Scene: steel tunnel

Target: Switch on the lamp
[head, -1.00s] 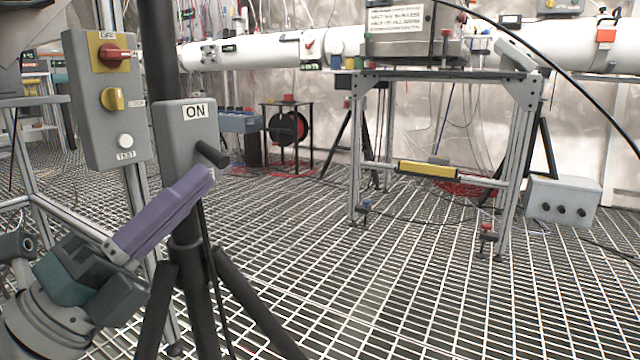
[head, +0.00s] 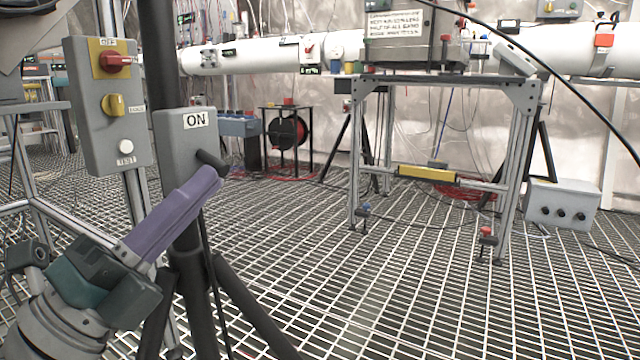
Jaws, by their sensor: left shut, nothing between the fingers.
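A grey switch box (head: 180,140) with an ON label sits on the black pole of a tripod stand (head: 200,300) at the left. A short black lever (head: 211,160) sticks out from the box, slanting down to the right. My left gripper (head: 212,178), with purple fingers, is shut and empty. It reaches up from the lower left, its tips just below the lever's end. I cannot tell whether they touch it. The lamp's light head is not clearly visible. My right gripper is not in view.
Left of the pole stands a grey control panel (head: 90,130) with a red knob, a yellow knob and a white button. A metal frame table (head: 440,80) stands further right, with a grey box (head: 562,205) beside it. The grating floor between is clear.

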